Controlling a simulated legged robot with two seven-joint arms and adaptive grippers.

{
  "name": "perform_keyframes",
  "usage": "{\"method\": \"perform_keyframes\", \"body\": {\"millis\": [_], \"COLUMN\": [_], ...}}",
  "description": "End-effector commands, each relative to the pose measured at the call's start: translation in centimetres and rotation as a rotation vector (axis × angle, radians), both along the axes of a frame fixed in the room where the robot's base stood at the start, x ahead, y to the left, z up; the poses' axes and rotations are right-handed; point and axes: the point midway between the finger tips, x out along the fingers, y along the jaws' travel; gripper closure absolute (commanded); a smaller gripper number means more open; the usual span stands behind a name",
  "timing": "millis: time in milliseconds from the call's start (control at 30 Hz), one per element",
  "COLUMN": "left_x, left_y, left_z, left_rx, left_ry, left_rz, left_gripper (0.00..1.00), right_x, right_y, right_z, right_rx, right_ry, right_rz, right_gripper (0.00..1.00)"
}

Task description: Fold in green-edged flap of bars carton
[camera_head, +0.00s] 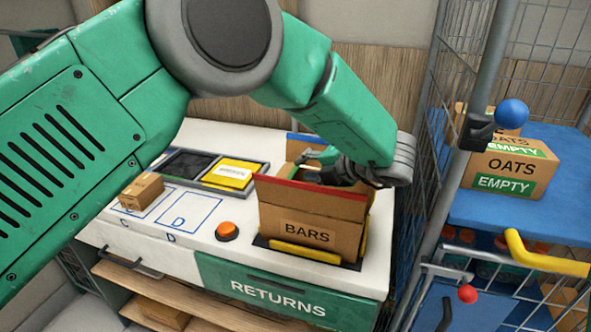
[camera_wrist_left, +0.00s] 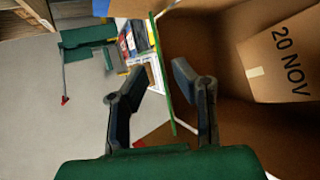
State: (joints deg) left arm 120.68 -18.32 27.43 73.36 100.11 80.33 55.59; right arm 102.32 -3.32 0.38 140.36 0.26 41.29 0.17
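The bars carton (camera_head: 308,232) stands upright in a black holder at the right end of the white counter, its top open. Its red-edged flap (camera_head: 312,188) stands up at the front, and a blue edge shows at the back. My left gripper (camera_head: 318,163) is over the carton's top, partly hidden behind the red-edged flap and my arm. In the left wrist view its two fingers are apart, with the green-edged flap (camera_wrist_left: 163,75) seen nearly edge-on between them. I cannot tell whether either finger touches it. My right gripper is not in view.
A small box (camera_head: 141,191) sits on the counter by marked squares C and D. An orange button (camera_head: 227,231) is left of the carton. A tray (camera_head: 205,170) holds a yellow packet. A wire cage trolley (camera_head: 470,215) with oats cartons stands close on the right.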

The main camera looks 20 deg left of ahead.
Motion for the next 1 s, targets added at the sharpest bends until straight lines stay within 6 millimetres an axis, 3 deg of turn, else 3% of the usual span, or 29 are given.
{"method": "perform_keyframes", "body": {"millis": [100, 300, 633, 667, 700, 733, 867, 1000], "left_x": [-0.9, -1.9, -2.2, -2.2, -2.2, -2.1, -0.4, 3.5], "left_y": [-2.0, -3.9, -4.1, -4.1, -4.1, -4.0, -2.3, 1.9], "left_z": [1.2, 2.3, 2.5, 2.5, 2.5, 2.6, 4.1, 8.7], "left_rx": [0.0, 0.0, 0.0, -0.001, -0.001, 0.002, 0.04, 0.17], "left_ry": [-0.001, -0.001, 0.001, 0.002, 0.0, -0.001, -0.021, -0.049], "left_rz": [-0.003, -0.002, -0.001, -0.001, -0.002, -0.005, -0.07, -0.293], "left_gripper": [0.77, 0.77, 0.77, 0.8, 0.94, 1.0, 1.0, 1.0], "right_x": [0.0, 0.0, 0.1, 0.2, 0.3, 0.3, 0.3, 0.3], "right_y": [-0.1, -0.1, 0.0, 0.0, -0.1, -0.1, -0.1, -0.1], "right_z": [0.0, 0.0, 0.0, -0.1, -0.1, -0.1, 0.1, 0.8], "right_rx": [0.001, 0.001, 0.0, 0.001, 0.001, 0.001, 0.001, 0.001], "right_ry": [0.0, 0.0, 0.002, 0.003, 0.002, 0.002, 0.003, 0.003], "right_rz": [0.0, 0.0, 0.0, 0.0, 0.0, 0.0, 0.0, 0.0], "right_gripper": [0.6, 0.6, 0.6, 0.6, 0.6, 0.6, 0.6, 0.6]}}
